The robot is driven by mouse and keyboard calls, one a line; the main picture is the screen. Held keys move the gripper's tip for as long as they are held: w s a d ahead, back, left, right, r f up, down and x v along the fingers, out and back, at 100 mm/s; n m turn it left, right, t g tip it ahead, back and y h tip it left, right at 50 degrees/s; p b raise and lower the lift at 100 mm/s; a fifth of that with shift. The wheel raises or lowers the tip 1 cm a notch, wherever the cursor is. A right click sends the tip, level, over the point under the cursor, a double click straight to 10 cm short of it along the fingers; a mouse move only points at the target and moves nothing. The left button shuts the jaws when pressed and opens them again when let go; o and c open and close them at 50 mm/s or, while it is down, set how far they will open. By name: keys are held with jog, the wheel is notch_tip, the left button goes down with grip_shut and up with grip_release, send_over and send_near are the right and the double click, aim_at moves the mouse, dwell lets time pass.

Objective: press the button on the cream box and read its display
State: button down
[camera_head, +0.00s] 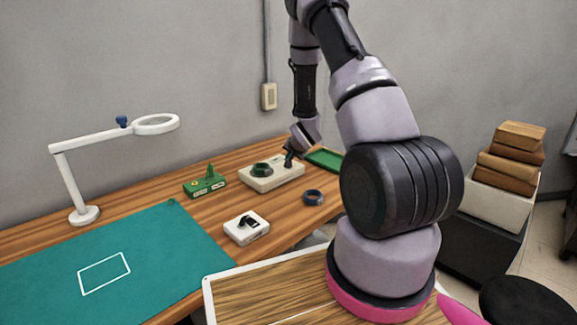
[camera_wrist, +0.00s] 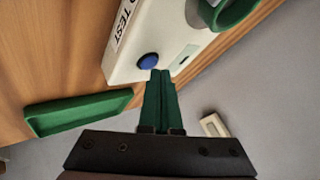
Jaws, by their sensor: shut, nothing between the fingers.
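The cream box (camera_head: 277,181) stands on the wooden table toward the back wall, with a green ring (camera_head: 262,169) on top. In the wrist view the cream box (camera_wrist: 165,27) shows the word TEST, a blue button (camera_wrist: 148,61) and a small grey-green display window (camera_wrist: 186,54). No reading can be made out on the display. My gripper (camera_wrist: 160,72) is shut and empty. Its green fingertips appear just beside the button in the wrist view; I cannot tell whether they touch it. In the head view my gripper (camera_head: 289,160) is at the box's right end.
A green tray (camera_head: 325,159) lies right of the box. A dark blue ring (camera_head: 313,197), a white device (camera_head: 246,228) and a green device (camera_head: 205,184) stand nearby. A white ring lamp (camera_head: 84,214) and a teal mat (camera_head: 165,255) are at left. A wall box (camera_head: 268,97) hangs behind.

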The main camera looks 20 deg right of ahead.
jog(key=shift+f, duration=0.4)
dwell(0.3)
jog(key=shift+r, duration=0.8)
jog(key=shift+r, duration=2.55)
